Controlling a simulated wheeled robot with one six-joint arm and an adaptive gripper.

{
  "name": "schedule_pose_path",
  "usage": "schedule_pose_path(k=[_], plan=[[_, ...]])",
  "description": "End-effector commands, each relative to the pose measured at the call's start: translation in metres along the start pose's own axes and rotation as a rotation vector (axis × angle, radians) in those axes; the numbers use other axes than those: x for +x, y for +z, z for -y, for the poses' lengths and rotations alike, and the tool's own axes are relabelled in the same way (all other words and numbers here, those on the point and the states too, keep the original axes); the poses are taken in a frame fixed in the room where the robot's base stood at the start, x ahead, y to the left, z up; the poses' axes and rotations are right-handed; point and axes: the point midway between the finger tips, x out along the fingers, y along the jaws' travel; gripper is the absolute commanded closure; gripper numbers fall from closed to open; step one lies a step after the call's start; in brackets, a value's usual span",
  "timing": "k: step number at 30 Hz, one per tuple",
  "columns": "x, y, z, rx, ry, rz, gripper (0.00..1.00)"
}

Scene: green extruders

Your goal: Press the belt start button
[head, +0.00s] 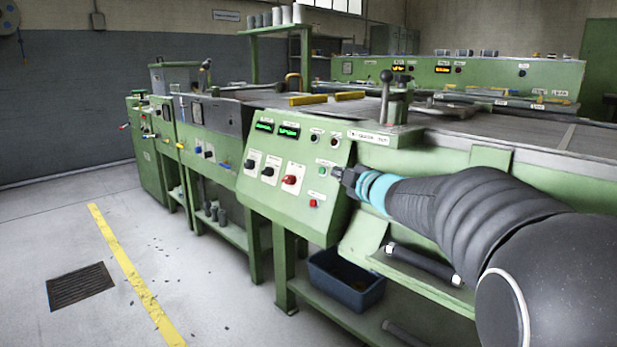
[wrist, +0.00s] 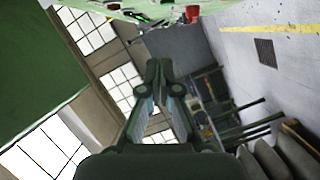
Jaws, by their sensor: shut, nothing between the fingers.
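The sloped green control panel (head: 268,205) stands in the middle of the head view. A small green button (head: 321,171) sits on a white plate at its right side; I take it for the belt start button, as its label is too small to read. My gripper (head: 338,173) is shut and empty, its tips just right of this button. I cannot tell whether they touch it. In the wrist view my gripper (wrist: 158,66) has its fingers together, pointing toward the panel's edge at the top. The button cannot be made out there.
A red button (head: 313,204) sits below the green one. A red knob (head: 290,180) and two black knobs are to the left, under lit green displays (head: 288,131). A lever (head: 386,95) rises above the panel. A blue bin (head: 346,280) stands on the shelf below.

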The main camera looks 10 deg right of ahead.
Motion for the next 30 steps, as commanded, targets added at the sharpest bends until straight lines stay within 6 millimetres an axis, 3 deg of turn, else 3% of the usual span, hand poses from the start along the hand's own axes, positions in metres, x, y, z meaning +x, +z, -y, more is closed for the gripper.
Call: schedule_pose_path(k=[4, 20, 30], plan=[[0.013, 0.000, 0.010, -0.058, -0.032, -0.082, 1.00], [0.022, -0.002, 0.012, -0.070, -0.040, -0.101, 1.00], [0.078, -0.008, 0.016, -0.070, -0.040, -0.102, 1.00]])
